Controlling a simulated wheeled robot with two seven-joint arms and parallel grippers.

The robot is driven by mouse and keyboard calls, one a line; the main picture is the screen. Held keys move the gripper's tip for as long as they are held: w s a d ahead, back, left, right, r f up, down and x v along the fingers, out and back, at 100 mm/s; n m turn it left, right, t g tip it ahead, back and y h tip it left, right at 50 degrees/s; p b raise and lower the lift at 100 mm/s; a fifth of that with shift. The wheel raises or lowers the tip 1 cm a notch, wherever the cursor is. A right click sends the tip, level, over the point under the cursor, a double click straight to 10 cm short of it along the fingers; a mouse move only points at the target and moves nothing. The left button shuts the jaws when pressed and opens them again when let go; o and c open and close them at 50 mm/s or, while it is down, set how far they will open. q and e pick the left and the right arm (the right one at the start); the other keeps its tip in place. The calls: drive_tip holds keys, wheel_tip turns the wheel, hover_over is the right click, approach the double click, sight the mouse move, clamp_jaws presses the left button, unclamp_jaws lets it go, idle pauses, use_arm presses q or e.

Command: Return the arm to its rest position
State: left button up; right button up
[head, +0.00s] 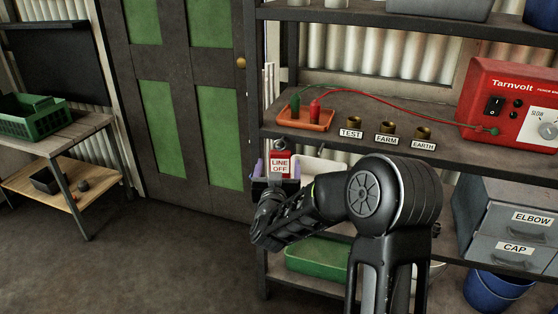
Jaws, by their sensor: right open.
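My right arm reaches up from the bottom of the head view and bends left at a large dark joint. My right gripper (276,177) is at the front of the shelf rack, with purple fingertips spread apart. A red and white LINE OFF tag (281,165) shows upright between the fingertips, just below the front edge of the middle shelf. The fingers are open; whether one touches the tag I cannot tell. My left gripper is out of view.
The middle shelf (350,105) holds an orange tray (306,119) with green and red clips, brass posts labelled TEST, FARM and EARTH, and a red Tarnvolt unit (510,105). Grey drawers (515,220), a green tray (316,256) and a blue bucket (495,290) are lower. Floor at left is clear.

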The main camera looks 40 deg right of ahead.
drive_tip(key=shift+s+a, duration=0.2)
drive_tip(key=shift+s, duration=0.05)
idle(0.4)
